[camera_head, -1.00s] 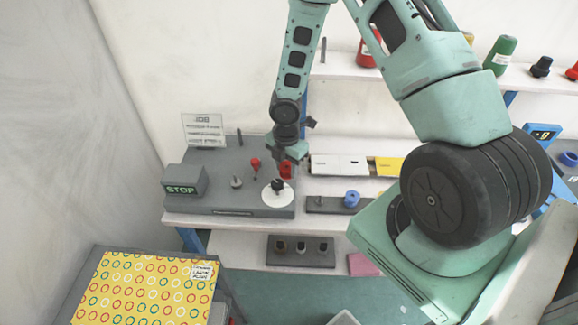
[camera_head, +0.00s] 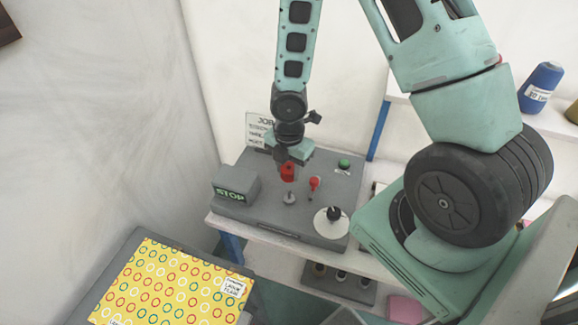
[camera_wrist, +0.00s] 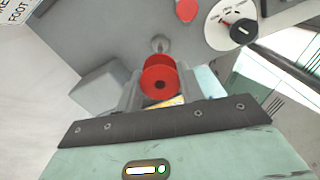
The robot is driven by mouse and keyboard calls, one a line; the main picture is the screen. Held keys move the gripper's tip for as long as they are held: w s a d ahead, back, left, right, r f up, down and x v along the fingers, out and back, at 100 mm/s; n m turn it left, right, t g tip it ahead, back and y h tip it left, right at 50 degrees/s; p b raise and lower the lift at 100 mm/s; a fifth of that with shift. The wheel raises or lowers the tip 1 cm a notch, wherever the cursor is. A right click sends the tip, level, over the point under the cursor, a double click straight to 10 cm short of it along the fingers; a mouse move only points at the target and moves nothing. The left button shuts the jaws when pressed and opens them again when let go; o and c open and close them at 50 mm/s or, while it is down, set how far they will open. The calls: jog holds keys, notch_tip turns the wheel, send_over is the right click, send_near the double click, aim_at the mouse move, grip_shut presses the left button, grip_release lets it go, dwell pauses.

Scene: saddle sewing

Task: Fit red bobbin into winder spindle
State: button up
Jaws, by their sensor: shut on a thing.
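The red bobbin (camera_head: 287,172) is held by my gripper (camera_head: 290,157), which is shut on it. In the wrist view the bobbin (camera_wrist: 160,82) sits between the fingers of my gripper (camera_wrist: 155,92), with the dark hole in its end visible. The grey winder spindle (camera_head: 289,198) stands on the grey machine base just below the bobbin in the head view. In the wrist view the spindle (camera_wrist: 160,43) shows just beyond the bobbin's edge. The bobbin appears above the spindle and apart from it; the exact gap is hard to tell.
A red-knobbed lever (camera_head: 314,184) and a white disc with a black knob (camera_head: 333,222) are right of the spindle. A grey STOP box (camera_head: 236,186) stands left, a green button (camera_head: 344,164) behind. A yellow ring-patterned panel (camera_head: 165,285) is at the front left.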

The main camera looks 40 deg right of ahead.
aim_at(289, 191)
jog(key=shift+f, duration=0.1)
jog(key=shift+f+b, duration=2.25)
jog(key=shift+f, duration=0.2)
jog(key=shift+f+b, duration=2.1)
jog(key=shift+f, duration=0.35)
dwell(0.3)
jog(key=o, duration=1.1)
jog(key=shift+o, duration=0.2)
jog(key=shift+r, duration=0.1)
notch_tip(289, 191, up, 17)
jog(key=p, duration=0.5)
jog(key=shift+r, duration=0.15)
